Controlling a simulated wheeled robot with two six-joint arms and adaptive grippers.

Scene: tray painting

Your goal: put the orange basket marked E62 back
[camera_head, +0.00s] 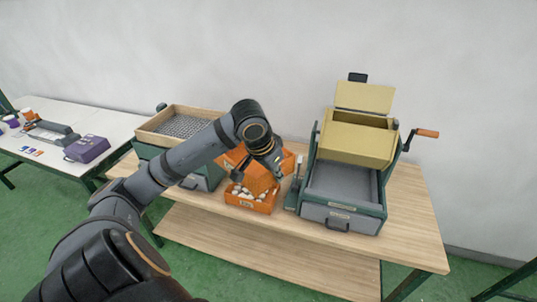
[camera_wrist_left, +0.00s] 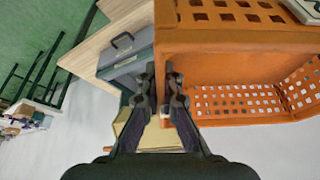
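Orange baskets stand in the middle of the wooden table in the camera_head view. The front orange basket (camera_head: 262,207) holds several white round pieces and has a small label, too small to read. An orange panel (camera_head: 256,178) rises tilted behind these pieces, and more orange basket (camera_head: 288,162) shows behind it, partly hidden by my arm. My left gripper (camera_head: 277,172) is at the panel's upper right. In the left wrist view its fingers (camera_wrist_left: 162,88) sit either side of an orange basket wall (camera_wrist_left: 205,42) with square holes, apparently closed on it. I cannot read E62 anywhere.
A green machine with a yellow hopper (camera_head: 357,142) and orange-handled crank stands right of the baskets, its grey tray (camera_head: 342,185) in front. A wooden-framed mesh sieve (camera_head: 184,125) is on the left. A white table (camera_head: 105,123) holds a purple box (camera_head: 87,149). The table's right end is clear.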

